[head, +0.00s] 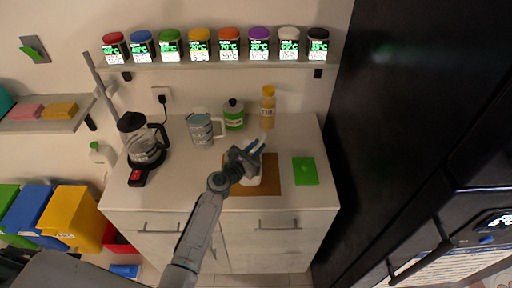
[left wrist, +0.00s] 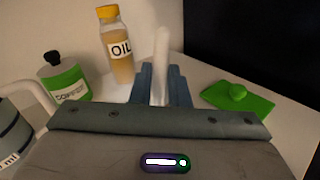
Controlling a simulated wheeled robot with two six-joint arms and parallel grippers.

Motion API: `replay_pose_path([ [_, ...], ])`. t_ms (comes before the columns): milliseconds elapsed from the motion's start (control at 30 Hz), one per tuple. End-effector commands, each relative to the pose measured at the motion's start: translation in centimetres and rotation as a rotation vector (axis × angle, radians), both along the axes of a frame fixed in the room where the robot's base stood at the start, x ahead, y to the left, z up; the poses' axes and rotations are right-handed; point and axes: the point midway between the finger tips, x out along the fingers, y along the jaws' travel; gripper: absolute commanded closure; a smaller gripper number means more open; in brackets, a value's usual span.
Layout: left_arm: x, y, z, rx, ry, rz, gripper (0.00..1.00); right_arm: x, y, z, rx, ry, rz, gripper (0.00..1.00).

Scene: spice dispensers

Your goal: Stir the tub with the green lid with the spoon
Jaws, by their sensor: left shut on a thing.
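My left gripper (head: 258,148) is over the brown board on the counter. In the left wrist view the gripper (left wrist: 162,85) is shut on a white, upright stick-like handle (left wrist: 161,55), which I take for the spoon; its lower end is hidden. A white tub (head: 252,181) shows only in part beneath the gripper on the board. I cannot tell whether the spoon's end is inside it. The green square lid (head: 305,171) lies off the tub, flat on the counter to the right; it also shows in the left wrist view (left wrist: 238,97). My right gripper is not in view.
Spice dispensers line the shelf (head: 215,65) above. A tall black unit (head: 400,110) borders the right.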

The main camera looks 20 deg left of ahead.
Motion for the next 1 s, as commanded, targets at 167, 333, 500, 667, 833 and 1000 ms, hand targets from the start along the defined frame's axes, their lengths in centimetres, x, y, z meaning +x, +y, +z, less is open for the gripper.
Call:
replay_pose_path([
  [167,0.1,0.0,-0.1,-0.001,0.001,0.000,1.00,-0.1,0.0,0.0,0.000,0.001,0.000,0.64],
  [333,0.1,0.0,0.3,-0.001,0.000,0.000,1.00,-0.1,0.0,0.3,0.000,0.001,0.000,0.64],
  [500,0.6,-0.5,2.0,-0.002,0.001,0.000,1.00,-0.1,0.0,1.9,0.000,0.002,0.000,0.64],
  [667,1.1,-1.0,3.3,-0.001,-0.001,0.000,1.00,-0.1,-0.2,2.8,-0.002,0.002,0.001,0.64],
  [833,1.6,-1.5,4.5,0.000,-0.001,0.000,1.00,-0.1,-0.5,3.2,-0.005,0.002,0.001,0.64],
  [1000,2.1,-1.9,5.7,0.001,-0.001,-0.001,1.00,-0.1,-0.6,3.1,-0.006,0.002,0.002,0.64],
])
